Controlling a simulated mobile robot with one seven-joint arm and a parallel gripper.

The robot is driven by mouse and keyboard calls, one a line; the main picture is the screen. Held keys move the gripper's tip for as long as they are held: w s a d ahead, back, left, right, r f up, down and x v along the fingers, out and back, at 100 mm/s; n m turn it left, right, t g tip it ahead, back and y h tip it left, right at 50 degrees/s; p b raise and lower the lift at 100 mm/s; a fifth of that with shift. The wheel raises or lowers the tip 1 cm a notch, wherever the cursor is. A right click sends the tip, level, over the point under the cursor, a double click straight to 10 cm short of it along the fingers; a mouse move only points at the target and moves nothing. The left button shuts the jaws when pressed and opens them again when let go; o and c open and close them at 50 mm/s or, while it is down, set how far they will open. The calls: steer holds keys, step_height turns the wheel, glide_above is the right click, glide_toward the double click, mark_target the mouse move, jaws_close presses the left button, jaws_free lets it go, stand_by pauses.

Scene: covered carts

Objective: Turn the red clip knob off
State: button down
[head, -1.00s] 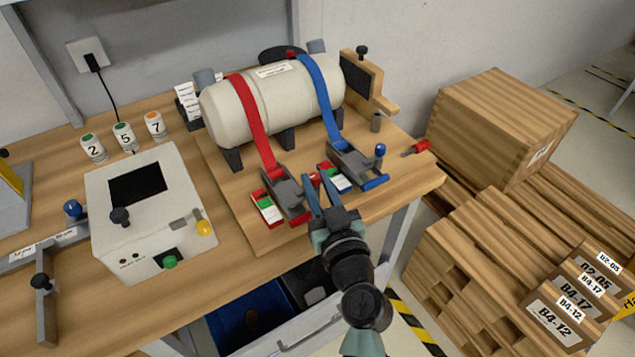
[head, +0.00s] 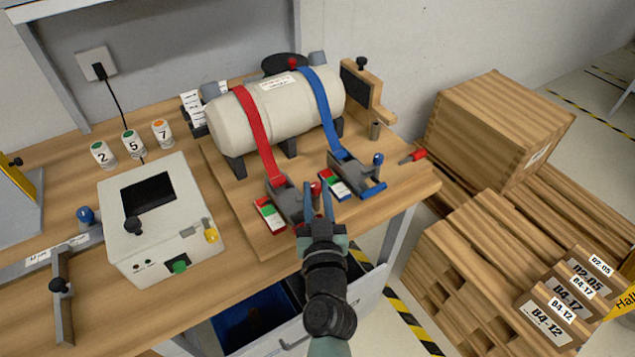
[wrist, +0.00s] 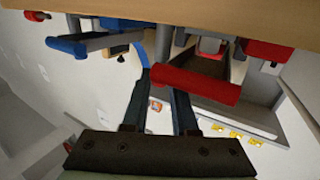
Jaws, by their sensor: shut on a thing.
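The red clip (head: 284,199) holds the red strap over the pale tank on the wooden board. Its red knob (head: 315,188) shows between the fingertips of my gripper (head: 318,197). The gripper reaches in from the front and is shut on the knob. In the wrist view the clip's red bar (wrist: 196,84) lies across one fingertip, and the grip itself is hidden. A card with green, white and red areas (head: 269,215) is beside the red clip.
The blue clip (head: 351,172), with its blue knob (head: 378,158) and bar, stands close to the right of my gripper. A control box (head: 159,216) stands left. An open drawer (head: 338,313) is below the table edge. Wooden crates (head: 495,125) are at right.

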steer(key=shift+a+r+m+h+p, duration=0.1)
steer(key=shift+r+m+h+p, duration=0.35)
steer(key=shift+p, duration=1.3)
steer(key=shift+a+r+m+h+p, duration=0.1)
steer(key=shift+m+h+p, duration=0.65)
steer(key=shift+p, duration=1)
steer(key=h+p, duration=0.2)
steer(key=p, duration=0.1)
steer(key=shift+w+a+f+m+h, duration=0.1)
steer(key=shift+f+m+h, duration=0.2)
steer(key=shift+m, duration=0.1)
steer(key=shift+f+m+g+h+p, duration=0.2)
steer(key=shift+m+g+h+p, duration=0.2)
steer(key=shift+h+p, duration=0.3)
steer(key=c, duration=0.7)
jaws_free()
steer(key=p+v, duration=0.1)
steer(key=v, duration=1.2)
